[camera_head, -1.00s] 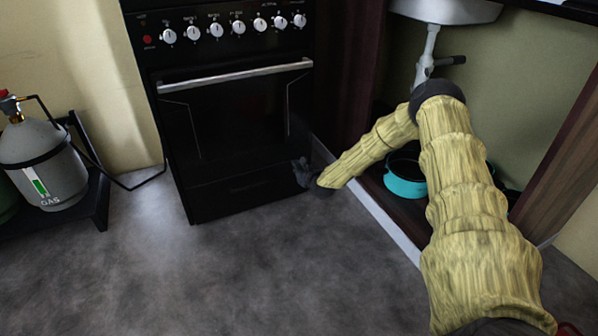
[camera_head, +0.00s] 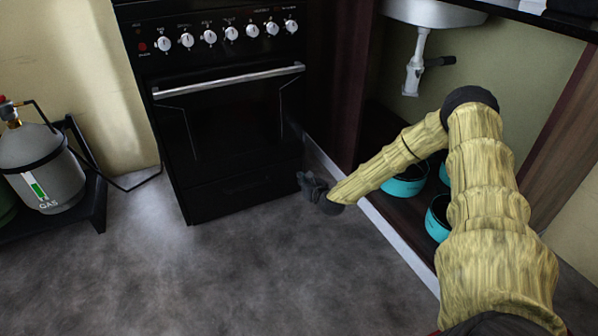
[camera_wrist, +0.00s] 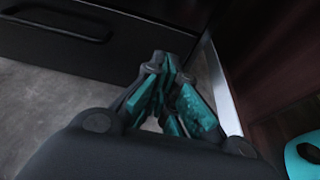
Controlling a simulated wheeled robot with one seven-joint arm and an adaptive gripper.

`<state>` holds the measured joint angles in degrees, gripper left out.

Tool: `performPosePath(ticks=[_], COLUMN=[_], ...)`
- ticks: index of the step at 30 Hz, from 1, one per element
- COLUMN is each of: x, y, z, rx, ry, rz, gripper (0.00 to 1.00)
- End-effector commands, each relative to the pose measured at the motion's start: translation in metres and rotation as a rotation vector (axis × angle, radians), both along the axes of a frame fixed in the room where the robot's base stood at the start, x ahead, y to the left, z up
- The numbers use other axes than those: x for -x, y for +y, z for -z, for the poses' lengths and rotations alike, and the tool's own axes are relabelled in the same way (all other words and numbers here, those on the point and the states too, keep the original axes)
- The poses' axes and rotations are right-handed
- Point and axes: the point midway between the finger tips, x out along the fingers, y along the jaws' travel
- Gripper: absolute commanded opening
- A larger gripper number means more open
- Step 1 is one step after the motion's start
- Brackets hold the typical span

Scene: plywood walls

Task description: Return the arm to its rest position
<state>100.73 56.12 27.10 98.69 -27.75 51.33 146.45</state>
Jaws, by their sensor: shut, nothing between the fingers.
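My gripper (camera_head: 310,186) is dark and small in the head view, at the end of my yellow arm (camera_head: 385,165). It is in front of the stove's lower right corner, above the grey floor. In the wrist view my gripper (camera_wrist: 170,85) shows its teal finger pads close together, with nothing held between them. The arm bends at a dark elbow (camera_head: 470,98) in front of the open sink cabinet. The upper arm hides part of the cabinet.
A black stove (camera_head: 235,120) stands left of the cabinet. Turquoise pots (camera_head: 405,187) sit on the cabinet floor behind my arm, under a white drain pipe (camera_head: 417,62). A gas bottle (camera_head: 45,170) stands at the left. The floor (camera_head: 230,275) in front is clear.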

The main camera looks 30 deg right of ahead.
Motion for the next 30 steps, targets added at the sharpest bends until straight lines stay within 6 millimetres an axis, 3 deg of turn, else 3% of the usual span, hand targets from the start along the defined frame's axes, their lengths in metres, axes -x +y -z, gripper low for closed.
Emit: performPosePath(ticks=[6,17,20,25,30], x=[0.023,0.03,0.034,0.056,0.095], y=[0.003,0.008,0.028,0.099,0.171], z=[-0.008,-0.007,-0.001,0.022,0.048], rx=[0.0,0.01,0.057,0.244,0.477], ry=[0.001,0.008,0.041,0.156,0.269], rz=[-0.001,-0.01,-0.055,-0.235,-0.467], gripper=[0.0,0.0,0.0,0.0,0.0])
